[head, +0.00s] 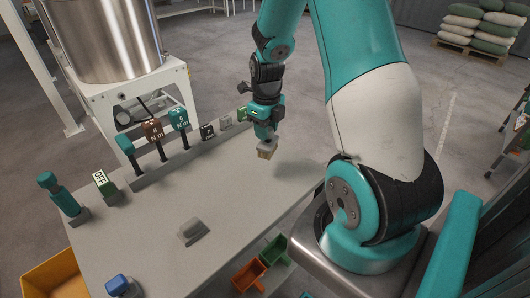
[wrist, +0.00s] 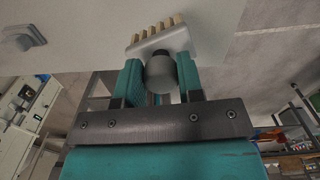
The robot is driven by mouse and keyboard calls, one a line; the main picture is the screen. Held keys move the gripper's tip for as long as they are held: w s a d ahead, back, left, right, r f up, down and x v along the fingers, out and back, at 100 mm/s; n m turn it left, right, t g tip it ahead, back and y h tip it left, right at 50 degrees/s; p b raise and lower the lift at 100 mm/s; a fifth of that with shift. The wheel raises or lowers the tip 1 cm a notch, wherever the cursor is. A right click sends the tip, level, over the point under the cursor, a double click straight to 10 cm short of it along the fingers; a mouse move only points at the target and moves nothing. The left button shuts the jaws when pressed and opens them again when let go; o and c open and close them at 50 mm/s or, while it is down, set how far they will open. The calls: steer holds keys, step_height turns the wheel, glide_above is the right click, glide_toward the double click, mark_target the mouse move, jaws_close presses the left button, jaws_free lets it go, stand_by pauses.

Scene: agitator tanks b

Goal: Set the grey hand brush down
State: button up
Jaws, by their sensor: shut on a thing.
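The grey hand brush (head: 268,147) is held in my gripper (head: 264,133) above the far right part of the grey table (head: 150,228). Its tan bristles face down in the head view, apart from the table top. In the wrist view the brush (wrist: 178,40) shows its grey head, a row of tan bristle tufts and a round grey grip. The teal fingers of my gripper (wrist: 160,80) are shut on that grip from both sides. The table below the brush is bare.
A grey block on a plate (head: 192,230) sits mid-table. Teal, brown and green labelled tools (head: 153,131) stand in a rack along the back edge. A green OFF block (head: 105,183) stands at left. Orange (head: 248,276) and green (head: 274,250) bins hang at the front edge.

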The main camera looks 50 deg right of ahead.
mark_target(267, 152)
step_height(267, 152, down, 9)
steer(key=shift+r, duration=0.1)
steer(key=o, duration=1)
steer(key=shift+c, duration=0.2)
steer(key=r, duration=1.2)
steer(key=shift+a+b, duration=0.2)
steer(key=shift+b, duration=0.2)
steer(key=a+r+n+y, duration=0.1)
steer(key=a+r+n, duration=0.2)
steer(key=a+n, duration=0.4)
steer(key=a+r+n, duration=0.4)
steer(key=a+n, duration=0.2)
steer(key=n, duration=0.1)
steer(key=s+a+r+n+y, duration=0.1)
steer(key=s+a+r+n, duration=0.2)
steer(key=s+a+n, duration=0.5)
steer(key=s+a+r+n+y, duration=0.2)
steer(key=s+a+n, duration=0.6)
steer(key=n, duration=1.2)
step_height(267, 152, up, 3)
steer(key=shift+s+a+f, duration=0.2)
steer(key=shift+s+a, duration=0.15)
steer(key=shift+a, duration=0.5)
